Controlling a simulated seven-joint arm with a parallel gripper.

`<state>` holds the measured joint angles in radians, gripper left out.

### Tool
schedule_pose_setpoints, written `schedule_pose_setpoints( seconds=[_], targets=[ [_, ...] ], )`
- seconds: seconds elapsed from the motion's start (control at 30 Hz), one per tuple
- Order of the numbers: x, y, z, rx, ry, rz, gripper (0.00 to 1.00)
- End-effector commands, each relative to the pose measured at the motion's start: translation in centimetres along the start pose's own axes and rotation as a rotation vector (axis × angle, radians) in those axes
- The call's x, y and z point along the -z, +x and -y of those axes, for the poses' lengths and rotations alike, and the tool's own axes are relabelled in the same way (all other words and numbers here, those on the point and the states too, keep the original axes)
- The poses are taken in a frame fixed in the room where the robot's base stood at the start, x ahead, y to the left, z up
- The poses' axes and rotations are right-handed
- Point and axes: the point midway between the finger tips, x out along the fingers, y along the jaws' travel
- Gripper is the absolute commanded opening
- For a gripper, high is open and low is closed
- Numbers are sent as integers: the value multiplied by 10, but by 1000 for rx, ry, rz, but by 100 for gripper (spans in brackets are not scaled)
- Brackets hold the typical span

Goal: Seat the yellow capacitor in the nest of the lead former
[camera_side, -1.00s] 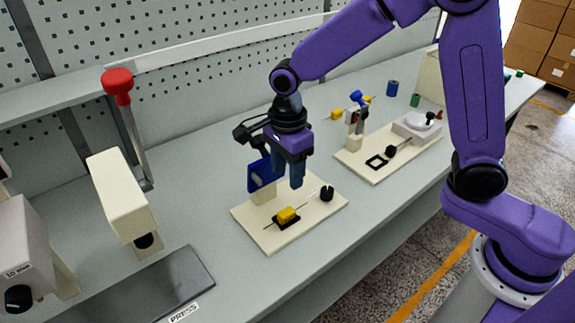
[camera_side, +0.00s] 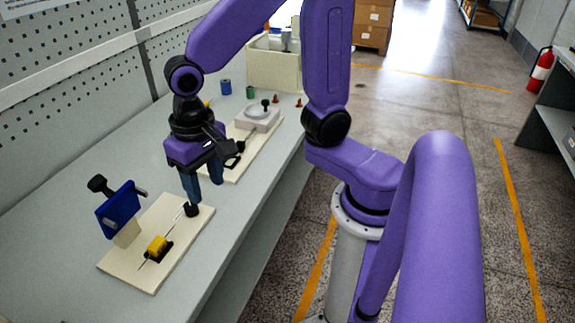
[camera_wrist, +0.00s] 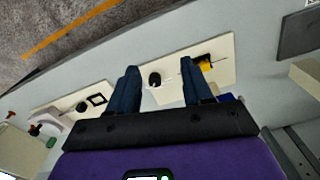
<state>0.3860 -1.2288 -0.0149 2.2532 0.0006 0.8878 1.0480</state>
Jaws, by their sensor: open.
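The yellow capacitor (camera_side: 157,246) lies at the black nest (camera_side: 164,254) of the lead former, its thin leads pointing out both ways. The lead former's cream board (camera_side: 126,267) also carries a tilted blue plate (camera_side: 118,209) and a black knob (camera_side: 191,211) on a thin rod. My gripper (camera_side: 204,192) is open and empty, above the knob end of the board and apart from the capacitor. In the wrist view the knob (camera_wrist: 155,79) shows between my fingers, and the capacitor (camera_wrist: 205,64) shows beside the right finger, partly hidden by it.
A second cream board (camera_wrist: 72,110) with an empty black square frame (camera_wrist: 97,99) lies farther along the bench. Blue (camera_side: 225,87) and green (camera_side: 251,92) spools and a cream bin (camera_side: 272,70) stand at the back. The bench left of the lead former is clear.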

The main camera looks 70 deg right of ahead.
Motion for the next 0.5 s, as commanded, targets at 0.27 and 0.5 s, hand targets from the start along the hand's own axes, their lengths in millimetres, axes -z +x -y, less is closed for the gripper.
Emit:
schedule_pose_setpoints(
  seconds=[0.27,0.5],
  targets=[
    [-58,-6,-58,10,-677,-5,50],
    [-96,-7,-98,14,-1145,-9,50]
  ],
)
